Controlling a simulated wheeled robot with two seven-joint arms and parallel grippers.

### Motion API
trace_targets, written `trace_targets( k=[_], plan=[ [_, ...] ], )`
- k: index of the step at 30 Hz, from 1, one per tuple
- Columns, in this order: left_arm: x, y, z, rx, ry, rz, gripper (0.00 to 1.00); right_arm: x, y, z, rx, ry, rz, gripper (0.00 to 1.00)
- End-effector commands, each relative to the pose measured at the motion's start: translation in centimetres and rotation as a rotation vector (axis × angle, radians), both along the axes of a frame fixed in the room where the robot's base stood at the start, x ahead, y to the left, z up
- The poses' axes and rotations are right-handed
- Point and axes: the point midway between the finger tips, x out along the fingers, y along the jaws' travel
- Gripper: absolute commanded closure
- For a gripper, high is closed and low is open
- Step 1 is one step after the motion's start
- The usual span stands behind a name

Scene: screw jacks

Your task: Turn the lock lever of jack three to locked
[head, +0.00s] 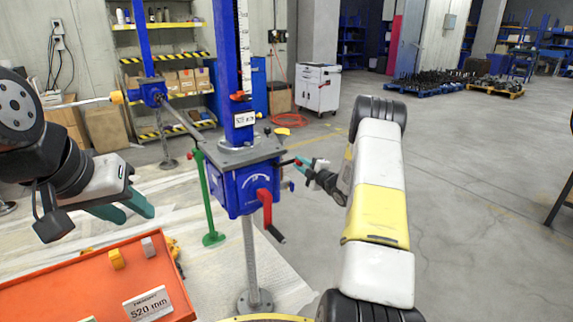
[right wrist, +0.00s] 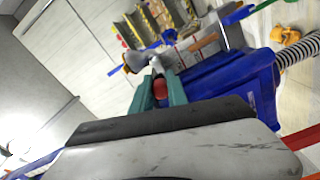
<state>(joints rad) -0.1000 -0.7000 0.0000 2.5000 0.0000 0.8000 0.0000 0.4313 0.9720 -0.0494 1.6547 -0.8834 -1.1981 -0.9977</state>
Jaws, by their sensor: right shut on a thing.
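The near blue jack (head: 238,187) stands upright in the middle of the head view, with a "520 mm" plate on its column; I cannot read a jack number. A small red-tipped lever (head: 287,162) sticks out from its right side. My right gripper (head: 312,164) is at that lever. In the right wrist view its teal fingers (right wrist: 160,92) are shut around the red knob (right wrist: 160,87), beside the blue housing (right wrist: 225,85). The lever's exact angle is hard to tell. My left gripper (head: 130,208) is open and empty, left of the jack.
A red crank (head: 265,208) hangs on the jack's front. A green post (head: 207,200) stands left of it, and another blue jack (head: 153,90) is behind. An orange tray (head: 70,275) with a "520 mm" card lies at the front left.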

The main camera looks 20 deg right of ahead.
Motion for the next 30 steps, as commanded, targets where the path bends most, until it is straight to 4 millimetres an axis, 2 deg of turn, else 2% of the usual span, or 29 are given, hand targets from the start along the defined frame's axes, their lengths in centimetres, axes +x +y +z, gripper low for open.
trace_targets(
  k=[12, 13, 15, 16, 26, 30],
  plan=[
    [0.0, 0.0, 0.0, 0.000, 0.000, 0.000, 0.64, 0.1, 0.0, 0.4, -0.005, -0.010, 0.000, 1.00],
    [0.0, 0.0, 0.0, 0.000, 0.000, 0.000, 0.64, 0.1, 0.0, 0.4, -0.005, -0.010, 0.000, 0.75],
    [0.0, 0.0, 0.0, 0.000, 0.000, 0.000, 0.64, 0.1, 0.0, 0.4, -0.005, -0.010, 0.000, 0.61],
    [0.0, 0.0, 0.0, 0.000, 0.000, 0.000, 0.64, 0.1, 0.0, 0.4, -0.004, -0.008, 0.000, 0.59],
    [0.0, 0.0, 0.0, 0.000, 0.000, 0.000, 0.64, -0.2, -0.1, 0.1, -0.005, -0.004, 0.000, 0.59],
    [0.0, 0.0, 0.0, 0.000, 0.000, 0.000, 0.64, -1.7, -0.8, 0.2, -0.005, -0.003, -0.003, 0.59]
  ],
)
